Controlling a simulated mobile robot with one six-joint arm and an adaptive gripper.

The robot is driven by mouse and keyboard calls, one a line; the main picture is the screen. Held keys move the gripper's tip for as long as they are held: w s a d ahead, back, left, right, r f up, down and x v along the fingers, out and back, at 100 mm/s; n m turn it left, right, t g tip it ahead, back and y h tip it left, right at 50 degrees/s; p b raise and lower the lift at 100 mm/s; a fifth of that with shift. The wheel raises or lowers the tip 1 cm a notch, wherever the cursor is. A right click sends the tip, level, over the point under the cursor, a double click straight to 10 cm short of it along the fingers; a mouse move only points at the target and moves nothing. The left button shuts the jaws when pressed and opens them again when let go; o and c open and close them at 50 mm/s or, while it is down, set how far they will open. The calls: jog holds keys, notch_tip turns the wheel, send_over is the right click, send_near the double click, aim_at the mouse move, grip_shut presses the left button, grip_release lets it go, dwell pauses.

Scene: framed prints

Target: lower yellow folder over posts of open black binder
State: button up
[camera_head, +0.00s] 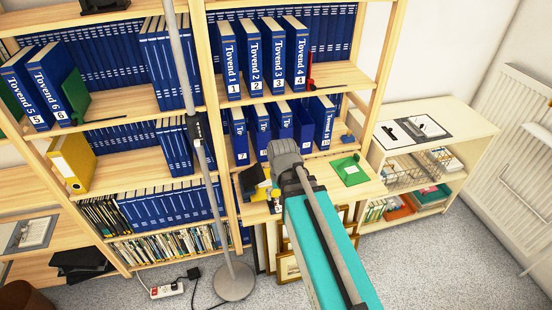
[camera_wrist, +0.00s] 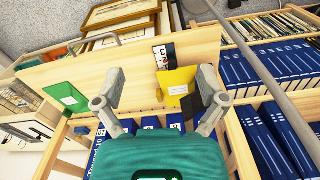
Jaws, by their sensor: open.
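In the wrist view my gripper (camera_wrist: 162,76) is open and empty, its two grey fingers spread wide. An open black binder (camera_head: 414,130) with a metal mechanism lies on the low white shelf unit at the right. Its posts are too small to make out. The gripper fingers are hidden in the head view.
A green folder (camera_head: 350,170) lies on the pull-out board right of my arm. A black item (camera_head: 252,181) is left of the yellow folder. Blue binders (camera_head: 262,60) fill the shelves. A yellow binder (camera_head: 72,162) stands at left. A grey pole rises from a round base (camera_head: 233,281).

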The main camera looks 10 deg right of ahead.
jog(key=w+d+f+m+b, duration=0.2)
jog(key=w+m, duration=0.6)
jog(key=w, duration=0.4)
jog(key=w+d+f+m+b, duration=0.2)
jog(key=w+m, duration=0.6)
jog(key=w, duration=0.4)
jog(key=shift+w+d, duration=0.2)
jog(key=shift+d, duration=0.45)
jog(key=shift+f, duration=0.3)
notch_tip(320, 180, down, 13)
jog(key=b, duration=1.3)
jog(key=shift+f+b, duration=0.2)
jog(key=shift+b, duration=0.15)
jog(key=shift+c, duration=0.2)
jog(key=c, duration=1.2)
jog(key=shift+d, duration=0.15)
jog(key=shift+d, duration=2.6)
